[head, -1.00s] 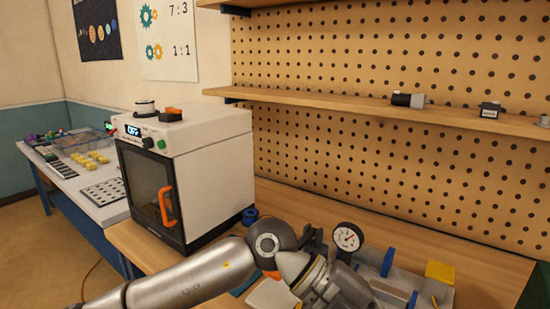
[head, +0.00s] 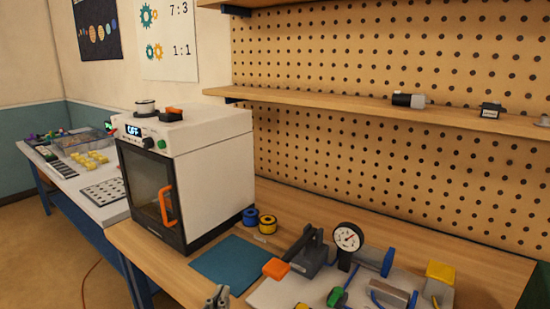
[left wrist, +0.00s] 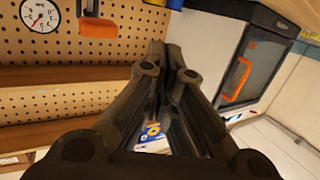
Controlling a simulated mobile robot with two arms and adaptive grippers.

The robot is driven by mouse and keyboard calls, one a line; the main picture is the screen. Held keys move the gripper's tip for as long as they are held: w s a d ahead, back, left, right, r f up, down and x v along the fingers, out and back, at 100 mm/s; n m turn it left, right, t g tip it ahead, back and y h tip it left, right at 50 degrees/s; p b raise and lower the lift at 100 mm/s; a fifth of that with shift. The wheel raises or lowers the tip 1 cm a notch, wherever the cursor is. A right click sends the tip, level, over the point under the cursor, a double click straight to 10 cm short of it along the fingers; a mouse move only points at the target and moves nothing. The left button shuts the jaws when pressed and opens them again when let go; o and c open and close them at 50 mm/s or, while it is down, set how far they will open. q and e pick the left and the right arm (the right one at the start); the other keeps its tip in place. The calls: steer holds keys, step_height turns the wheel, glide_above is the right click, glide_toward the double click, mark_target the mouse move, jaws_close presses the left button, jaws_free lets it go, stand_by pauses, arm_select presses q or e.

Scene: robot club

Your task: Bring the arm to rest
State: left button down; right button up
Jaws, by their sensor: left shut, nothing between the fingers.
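My left gripper (head: 217,298) shows only at the bottom edge of the head view, in front of the workbench. In the left wrist view its dark fingers (left wrist: 165,75) are together, with nothing between them. The rest of my left arm is out of the head view. My right gripper is in neither view.
A white oven (head: 190,160) with an orange handle stands on the bench, its display reading OFF. A teal mat (head: 224,264), two spools (head: 266,224), a pressure gauge (head: 347,238) and an orange-tipped lever clamp (head: 277,268) lie to its right. A pegboard (head: 380,160) stands behind.

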arm_select(q)
steer(key=s+a+f+g+y, duration=0.1)
steer(key=s+a+f+g, duration=0.25)
steer(key=s+f, duration=0.5)
steer(key=s+a+f+g+y, duration=0.1)
steer(key=s+a+f+g, duration=0.2)
steer(key=s+f+g, duration=0.35)
steer(key=s+a+f+g, duration=0.3)
steer(key=s+f, duration=0.5)
steer(key=s, duration=0.3)
step_height(320, 180, down, 27)
steer(key=s+g, duration=0.1)
steer(key=s, duration=0.1)
steer(key=s+a+f+g, duration=0.1)
steer(key=s+a+f, duration=0.2)
steer(key=s+f, duration=1.1)
steer(key=shift+s+m+y, duration=0.3)
steer(key=shift+s+m, duration=0.1)
steer(key=shift+s, duration=0.55)
